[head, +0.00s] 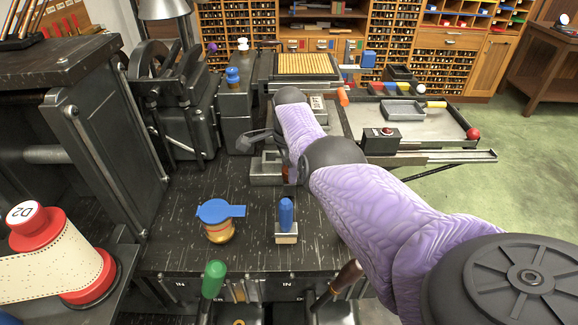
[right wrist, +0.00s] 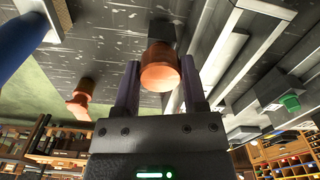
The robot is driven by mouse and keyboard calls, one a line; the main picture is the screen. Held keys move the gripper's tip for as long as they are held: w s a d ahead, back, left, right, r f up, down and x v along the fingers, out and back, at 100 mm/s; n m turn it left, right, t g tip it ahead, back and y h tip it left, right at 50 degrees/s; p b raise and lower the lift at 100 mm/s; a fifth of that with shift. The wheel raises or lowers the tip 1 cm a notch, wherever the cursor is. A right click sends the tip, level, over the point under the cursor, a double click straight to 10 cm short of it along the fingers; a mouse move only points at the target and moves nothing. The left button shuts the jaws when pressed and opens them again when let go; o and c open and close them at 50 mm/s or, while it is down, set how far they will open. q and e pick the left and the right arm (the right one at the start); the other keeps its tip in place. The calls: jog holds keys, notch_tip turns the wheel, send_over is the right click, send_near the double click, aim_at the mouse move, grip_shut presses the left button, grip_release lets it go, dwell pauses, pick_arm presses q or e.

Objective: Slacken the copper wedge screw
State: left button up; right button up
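The copper wedge screw, a round copper-orange knob (right wrist: 160,72), stands out from a dark speckled surface in the right wrist view. My right gripper (right wrist: 161,82) has one dark finger on each side of the knob. The fingers stand apart with what look like thin gaps at the knob's edges, so I see no clear grip. In the head view, my purple right arm reaches over the machine bench, and a small reddish piece (head: 287,172) shows beside it. The right fingertips are not clear there. My left gripper is not in view.
A brass pot with a blue lid (head: 217,228) and a blue-handled tool (head: 286,215) stand on the speckled bench. A green handle (head: 213,279) rises at the front. In the wrist view, grey rails (right wrist: 217,70) run close to the right, and another orange knob (right wrist: 80,101) is at left.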

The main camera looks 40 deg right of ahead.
grip_shut()
jog(key=shift+n, duration=0.3)
